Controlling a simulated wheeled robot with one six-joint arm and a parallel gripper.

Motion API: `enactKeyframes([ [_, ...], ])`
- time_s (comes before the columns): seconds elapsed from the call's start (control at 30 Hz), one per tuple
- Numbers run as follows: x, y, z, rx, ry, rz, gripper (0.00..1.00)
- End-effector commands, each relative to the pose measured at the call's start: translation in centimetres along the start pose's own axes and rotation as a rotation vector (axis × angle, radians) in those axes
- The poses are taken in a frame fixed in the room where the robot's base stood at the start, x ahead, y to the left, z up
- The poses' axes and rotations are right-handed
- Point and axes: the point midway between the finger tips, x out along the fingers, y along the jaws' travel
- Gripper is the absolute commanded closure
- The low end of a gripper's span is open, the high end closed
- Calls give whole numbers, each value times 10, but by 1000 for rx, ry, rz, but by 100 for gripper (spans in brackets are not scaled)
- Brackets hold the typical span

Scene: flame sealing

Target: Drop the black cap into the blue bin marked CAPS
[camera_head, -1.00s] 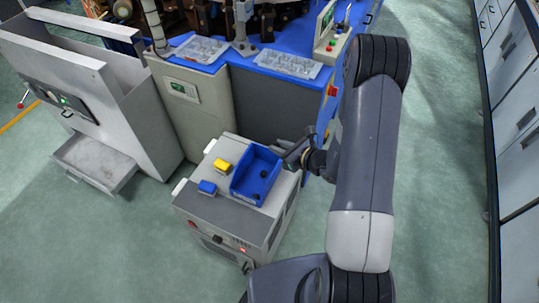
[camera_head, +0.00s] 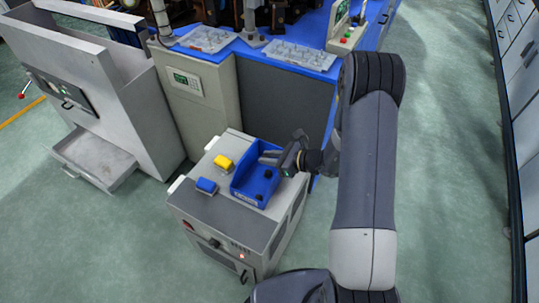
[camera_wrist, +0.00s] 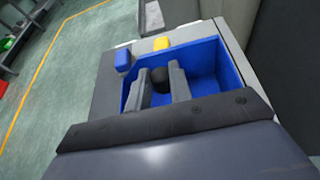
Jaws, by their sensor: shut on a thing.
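The blue bin (camera_head: 244,193) sits on top of a grey cabinet, and its blue inside also shows in the wrist view (camera_wrist: 207,60). My gripper (camera_head: 268,158) reaches in from the right over the bin's far part. In the wrist view its two grey fingers (camera_wrist: 160,85) are over the bin, shut on the black cap (camera_wrist: 160,76), which shows between them. Small dark caps (camera_head: 267,173) show in the bin in the head view. The label on the bin's front is too small to read.
A yellow block (camera_head: 224,162) and a small blue block (camera_head: 206,186) sit left of the bin on the grey cabinet (camera_head: 218,210). Behind stands a blue-topped bench (camera_head: 262,57) with clear trays. A grey machine with an open drawer (camera_head: 95,158) stands at the left.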

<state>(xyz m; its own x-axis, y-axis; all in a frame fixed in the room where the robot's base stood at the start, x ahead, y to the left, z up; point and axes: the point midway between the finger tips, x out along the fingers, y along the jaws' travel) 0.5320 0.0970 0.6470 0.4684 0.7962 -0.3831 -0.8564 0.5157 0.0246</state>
Motion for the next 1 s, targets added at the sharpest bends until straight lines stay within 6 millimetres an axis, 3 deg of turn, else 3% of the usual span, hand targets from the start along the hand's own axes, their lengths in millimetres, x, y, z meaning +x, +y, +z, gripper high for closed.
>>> enactKeyframes([
  [0.17,8,0,-19,0,0,0,100],
  [0.47,8,0,-21,-1,0,0,100],
  [0.5,8,0,-21,-1,0,0,78],
  [0.8,8,0,-20,-1,0,0,54],
  [1.0,8,0,-20,-1,0,0,54],
])
